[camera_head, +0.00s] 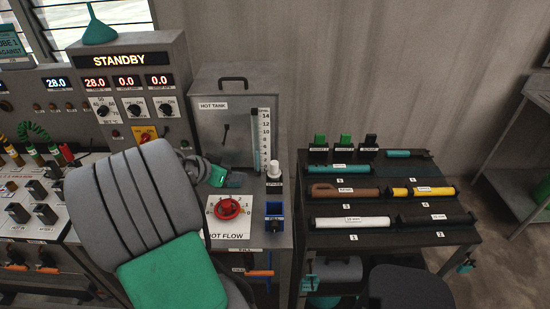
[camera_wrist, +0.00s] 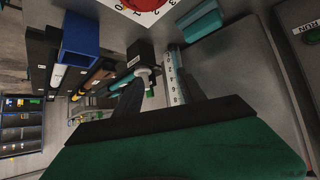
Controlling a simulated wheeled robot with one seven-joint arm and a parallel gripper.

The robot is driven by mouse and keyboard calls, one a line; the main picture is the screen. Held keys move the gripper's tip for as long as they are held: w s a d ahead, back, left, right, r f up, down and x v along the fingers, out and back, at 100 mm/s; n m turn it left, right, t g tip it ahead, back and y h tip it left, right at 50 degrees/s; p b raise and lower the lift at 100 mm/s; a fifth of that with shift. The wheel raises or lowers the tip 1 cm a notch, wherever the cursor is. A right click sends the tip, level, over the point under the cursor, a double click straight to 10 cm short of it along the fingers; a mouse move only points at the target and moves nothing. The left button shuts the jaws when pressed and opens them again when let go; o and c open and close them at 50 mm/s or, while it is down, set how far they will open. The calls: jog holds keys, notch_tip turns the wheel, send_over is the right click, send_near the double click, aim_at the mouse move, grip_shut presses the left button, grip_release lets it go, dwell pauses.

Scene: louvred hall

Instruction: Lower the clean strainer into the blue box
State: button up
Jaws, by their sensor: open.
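The strainer appears to be the small white cylinder (camera_head: 274,168) standing upright on a dark block labelled SPARE, beside the hot tank. A small white piece (camera_wrist: 144,74) at a dark block in the wrist view looks like the same thing, partly unclear. The blue box (camera_head: 275,209) stands in front of it on the grey bench, and shows in the wrist view (camera_wrist: 80,40). My gripper (camera_head: 238,180) is open and empty, left of the strainer and apart from it. In the wrist view its dark fingers (camera_wrist: 160,85) reach towards the white piece.
The hot tank (camera_head: 235,120) with its level scale stands behind. A red valve wheel (camera_head: 228,207) is left of the blue box. A dark rack (camera_head: 390,205) with several tubes is at the right. My arm hides part of the left panel.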

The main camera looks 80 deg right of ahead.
jog(key=m+g, duration=0.2)
send_near(272, 168)
jog(key=b+x, duration=0.4)
jog(key=x, duration=0.5)
jog(key=shift+w+f, duration=0.1)
jog(key=shift+f, duration=0.05)
jog(key=shift+s+d+f, duration=0.1)
jog(key=shift+s+d, duration=0.1)
jog(key=shift+d, duration=0.3)
jog(key=shift+f+b, duration=0.1)
jog(key=shift+b, duration=0.55)
grip_shut()
